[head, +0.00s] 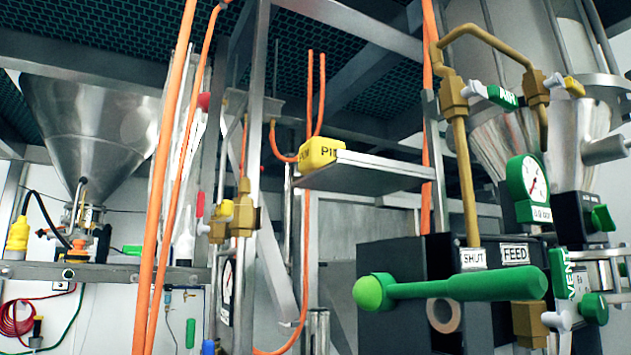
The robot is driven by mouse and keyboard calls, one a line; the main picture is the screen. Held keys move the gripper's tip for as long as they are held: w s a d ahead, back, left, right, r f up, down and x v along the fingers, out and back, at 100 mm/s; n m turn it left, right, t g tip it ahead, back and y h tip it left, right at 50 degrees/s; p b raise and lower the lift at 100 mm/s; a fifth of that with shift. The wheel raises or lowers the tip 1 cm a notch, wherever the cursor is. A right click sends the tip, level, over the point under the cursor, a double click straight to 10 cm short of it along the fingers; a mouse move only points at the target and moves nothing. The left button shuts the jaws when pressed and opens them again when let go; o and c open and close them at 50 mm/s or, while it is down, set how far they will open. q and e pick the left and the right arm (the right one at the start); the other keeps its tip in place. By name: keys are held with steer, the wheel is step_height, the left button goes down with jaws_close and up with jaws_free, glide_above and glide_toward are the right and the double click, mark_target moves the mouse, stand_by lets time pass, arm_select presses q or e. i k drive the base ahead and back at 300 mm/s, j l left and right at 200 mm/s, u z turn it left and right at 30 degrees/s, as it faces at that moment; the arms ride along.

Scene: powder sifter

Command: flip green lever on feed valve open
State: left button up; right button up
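A long green lever (455,289) with a round green knob at its left end lies roughly horizontal at the lower right of the head view. It is in front of a dark box (400,262). Just above the lever are a white plate reading SHUT (473,259) and one reading FEED (515,254). A brass fitting (528,323) sits below the lever's right end. The exact pivot is hard to make out. Neither of my grippers is in view.
A green VENT handle (569,276) and a green-rimmed gauge (532,180) are close to the lever's right. A brass pipe (465,175) rises behind it. Orange hoses (165,170) and metal posts stand left. A yellow block (320,153) sits on a shelf.

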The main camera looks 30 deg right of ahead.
mark_target(377, 293)
steer(key=z, duration=1.3)
steer(key=k+z, duration=0.45)
steer(key=k, duration=0.6)
steer(key=l, duration=0.1)
